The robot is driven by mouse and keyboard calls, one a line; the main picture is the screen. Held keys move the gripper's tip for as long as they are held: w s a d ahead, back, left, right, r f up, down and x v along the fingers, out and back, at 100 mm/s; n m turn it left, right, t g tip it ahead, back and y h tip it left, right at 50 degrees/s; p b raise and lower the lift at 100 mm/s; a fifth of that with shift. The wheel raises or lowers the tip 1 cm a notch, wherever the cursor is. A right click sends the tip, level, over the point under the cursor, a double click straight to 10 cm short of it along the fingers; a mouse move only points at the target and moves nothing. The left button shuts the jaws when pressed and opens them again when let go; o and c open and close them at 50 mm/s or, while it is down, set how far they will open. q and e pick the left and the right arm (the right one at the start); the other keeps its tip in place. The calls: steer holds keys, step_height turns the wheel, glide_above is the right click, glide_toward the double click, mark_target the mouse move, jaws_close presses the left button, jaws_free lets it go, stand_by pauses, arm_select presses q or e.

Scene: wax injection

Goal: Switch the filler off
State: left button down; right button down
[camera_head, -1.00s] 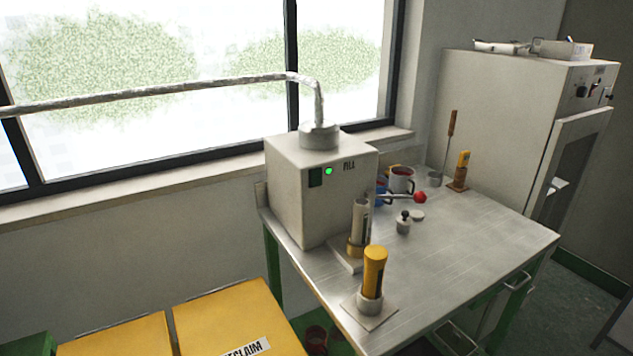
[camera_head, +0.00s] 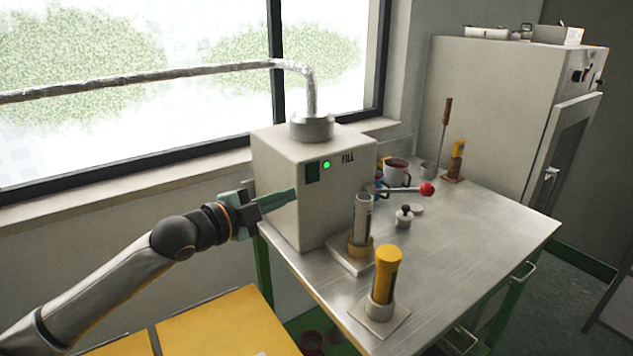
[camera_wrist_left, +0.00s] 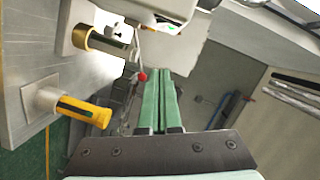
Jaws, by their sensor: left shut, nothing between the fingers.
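The filler (camera_head: 285,165) is a pale box marked FILL on the steel table, with a pipe entering its top. Its front carries a dark rocker switch (camera_head: 312,173) and a lit green lamp (camera_head: 326,165). My left gripper (camera_head: 292,196) is shut and empty, its green fingers in front of the filler's face, a little below and left of the switch. I cannot tell whether the fingertips touch the box. In the left wrist view the shut fingers (camera_wrist_left: 161,80) point forward, and the switch is not visible there. My right gripper is not in view.
A metal-and-glass cylinder (camera_head: 362,220) stands at the filler's front, and a yellow-capped one (camera_head: 387,265) nearer the table edge. A red-knobbed lever (camera_head: 428,189) sticks out right. Mugs (camera_head: 396,172) stand behind. The steel table's right part (camera_head: 480,240) is clear.

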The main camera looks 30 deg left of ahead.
mark_target(314, 173)
arm_select(q)
steer(key=shift+d+r, duration=0.1)
steer(key=shift+r, duration=0.25)
steer(key=w+a+f+p, duration=0.1)
steer(key=w+f, duration=0.1)
steer(key=w, duration=0.9)
steer(key=shift+w+a+f, duration=0.15)
steer(key=shift+a+f, duration=0.25)
stand_by(0.3)
